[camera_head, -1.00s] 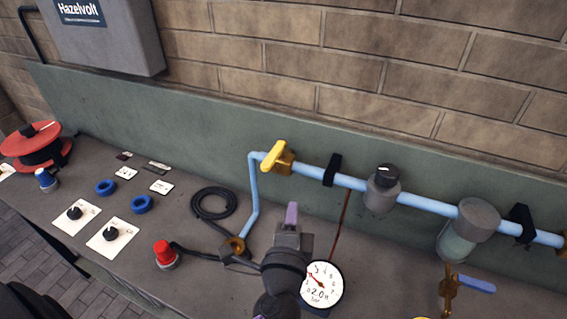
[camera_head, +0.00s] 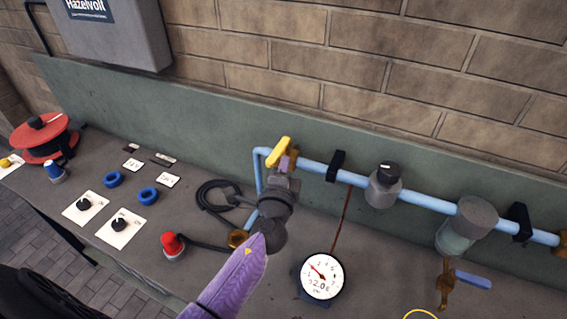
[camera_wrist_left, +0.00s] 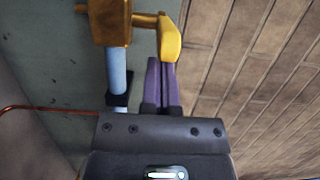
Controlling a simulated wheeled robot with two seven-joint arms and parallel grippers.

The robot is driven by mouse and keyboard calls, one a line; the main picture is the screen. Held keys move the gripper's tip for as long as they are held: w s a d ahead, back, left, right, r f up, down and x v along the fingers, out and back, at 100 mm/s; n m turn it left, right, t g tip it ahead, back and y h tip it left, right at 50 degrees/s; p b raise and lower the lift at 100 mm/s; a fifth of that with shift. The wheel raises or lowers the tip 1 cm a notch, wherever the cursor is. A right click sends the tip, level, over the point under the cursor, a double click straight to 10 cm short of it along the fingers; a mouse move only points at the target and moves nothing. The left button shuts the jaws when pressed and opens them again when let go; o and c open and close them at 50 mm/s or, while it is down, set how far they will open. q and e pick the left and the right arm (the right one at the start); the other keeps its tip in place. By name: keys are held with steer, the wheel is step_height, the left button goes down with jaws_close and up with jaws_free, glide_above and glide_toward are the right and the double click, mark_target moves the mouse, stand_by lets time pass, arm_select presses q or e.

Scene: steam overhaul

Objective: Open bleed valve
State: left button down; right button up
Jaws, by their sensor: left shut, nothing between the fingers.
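A brass valve with a yellow lever (camera_head: 280,151) sits on the light-blue pipe (camera_head: 424,202) near its left bend. The lever also shows in the left wrist view (camera_wrist_left: 170,40), beside the brass valve body (camera_wrist_left: 112,22). My left gripper (camera_head: 289,163) is shut and empty, its purple fingertips right by the lever. In the left wrist view the fingertips (camera_wrist_left: 161,66) lie just below the lever's end; I cannot tell whether they touch. A second brass valve with a blue lever (camera_head: 473,280) hangs below the grey-topped clear bowl (camera_head: 458,233) at the right. Which is the bleed valve is unmarked.
A round white gauge (camera_head: 322,275) stands on the bench right of my arm. A red button (camera_head: 173,244), dial plates and a black cable coil (camera_head: 215,194) lie left. A green back panel (camera_head: 200,135) rises close behind the pipe.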

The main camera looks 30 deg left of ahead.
arm_select(q)
steer(key=shift+s+a+m+h, duration=0.15)
steer(key=shift+a+m+h, duration=0.15)
steer(key=shift+h, duration=0.2)
steer(key=shift+a+m+h, duration=0.25)
steer(key=shift+m+h, duration=0.25)
steer(key=shift+h, duration=0.1)
steer(key=shift+s+a+f+m+t+h+b, duration=0.15)
steer(key=shift+a+m+t+h+b, duration=0.4)
steer(key=shift+h, duration=0.55)
steer(key=w+a+m+g+h+b, duration=0.5)
steer(key=a+m+h+b, duration=0.4)
steer(key=b, duration=1)
steer(key=h, duration=0.4)
steer(key=shift+a+r, duration=0.2)
steer(key=shift+r, duration=0.05)
steer(key=shift+r+m, duration=0.1)
steer(key=shift+m, duration=0.15)
